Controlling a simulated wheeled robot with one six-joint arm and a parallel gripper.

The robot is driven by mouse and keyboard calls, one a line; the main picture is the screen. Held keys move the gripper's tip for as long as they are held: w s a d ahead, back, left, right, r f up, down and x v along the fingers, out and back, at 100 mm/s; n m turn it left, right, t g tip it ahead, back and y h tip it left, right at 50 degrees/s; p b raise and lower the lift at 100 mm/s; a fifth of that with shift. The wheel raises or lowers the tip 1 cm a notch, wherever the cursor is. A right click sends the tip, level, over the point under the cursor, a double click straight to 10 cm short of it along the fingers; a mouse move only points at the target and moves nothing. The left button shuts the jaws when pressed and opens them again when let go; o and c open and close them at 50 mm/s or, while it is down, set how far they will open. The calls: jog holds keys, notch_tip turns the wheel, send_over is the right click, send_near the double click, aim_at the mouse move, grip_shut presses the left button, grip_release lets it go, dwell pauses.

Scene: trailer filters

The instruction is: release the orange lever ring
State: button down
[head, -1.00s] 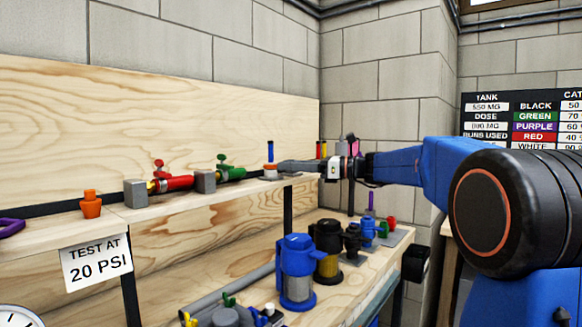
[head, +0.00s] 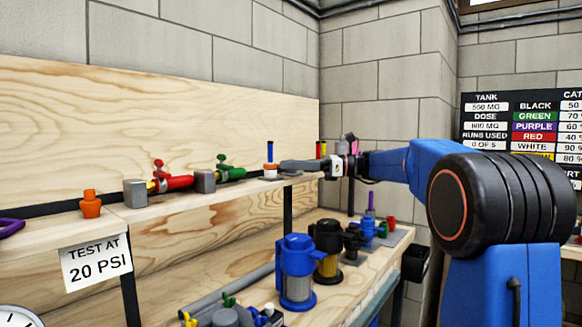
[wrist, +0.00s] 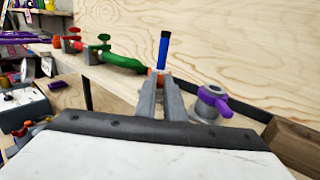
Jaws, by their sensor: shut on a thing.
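The orange lever ring (head: 270,167) is small and sits on the wooden shelf, around the foot of an upright blue stick (head: 270,150). My gripper (head: 282,165) reaches it from the right, with its fingertips at the ring. In the wrist view my gripper's two grey fingers (wrist: 160,86) are close together. A bit of the orange ring (wrist: 152,74) shows at their tips, below the blue stick (wrist: 163,52). The fingers hide most of the ring, so its exact seating in the jaws is hard to see.
A purple-handled grey fitting (wrist: 212,100) stands close right of my fingers in the wrist view. Green (head: 232,173) and red (head: 178,182) valves lie left along the shelf. Blue (head: 297,262) and black (head: 327,245) canisters stand on the lower bench.

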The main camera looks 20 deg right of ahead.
dwell(0.4)
jog(key=c, duration=1.8)
grip_release()
jog(key=shift+c, duration=0.2)
jog(key=shift+w, duration=0.1)
jog(key=shift+d, duration=0.15)
jog(key=v, duration=1.7)
jog(key=shift+d, duration=0.15)
